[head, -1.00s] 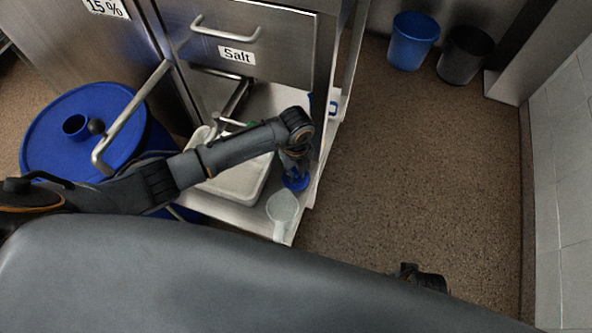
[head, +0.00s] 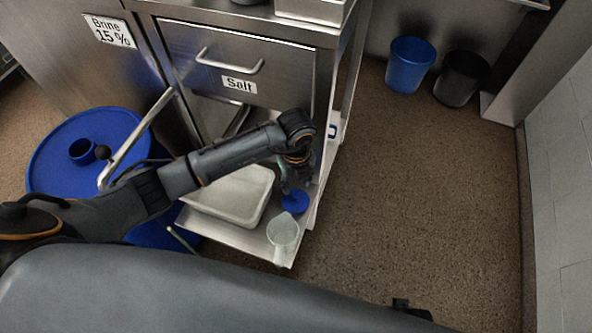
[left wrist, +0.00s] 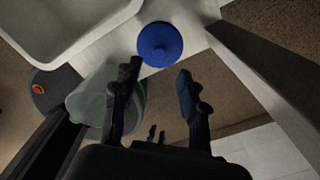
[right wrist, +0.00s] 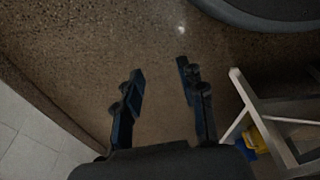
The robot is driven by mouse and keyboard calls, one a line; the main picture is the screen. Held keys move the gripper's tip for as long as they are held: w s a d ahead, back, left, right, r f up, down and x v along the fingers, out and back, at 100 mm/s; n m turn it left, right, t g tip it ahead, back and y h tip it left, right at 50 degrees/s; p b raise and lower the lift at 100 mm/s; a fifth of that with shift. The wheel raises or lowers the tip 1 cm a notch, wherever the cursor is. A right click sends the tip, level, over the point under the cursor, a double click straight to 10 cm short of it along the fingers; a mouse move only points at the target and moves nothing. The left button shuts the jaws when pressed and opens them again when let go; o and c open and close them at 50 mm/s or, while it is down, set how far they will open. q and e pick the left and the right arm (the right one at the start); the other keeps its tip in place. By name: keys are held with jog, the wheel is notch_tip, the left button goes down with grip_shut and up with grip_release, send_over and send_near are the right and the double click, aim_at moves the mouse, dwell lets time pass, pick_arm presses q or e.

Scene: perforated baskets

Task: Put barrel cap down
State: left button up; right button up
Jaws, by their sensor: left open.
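The blue barrel cap (head: 295,202), a round disc with a small raised knob, lies on the low steel shelf (head: 250,238). My right gripper (right wrist: 161,74) is open and empty above the brown floor.
A white tray (head: 217,214) stands left of the cap, and the jug (head: 283,232) stands in front. A blue barrel (head: 60,165) is at left under my arm. Blue (head: 410,65) and black (head: 461,78) bins stand at the back. The floor at right is clear.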

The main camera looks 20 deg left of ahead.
aim_at(296, 195)
pick_arm(q)
jog(key=shift+r, duration=2.15)
pick_arm(e)
jog(key=shift+s+f, duration=0.75)
jog(key=shift+f, duration=0.3)
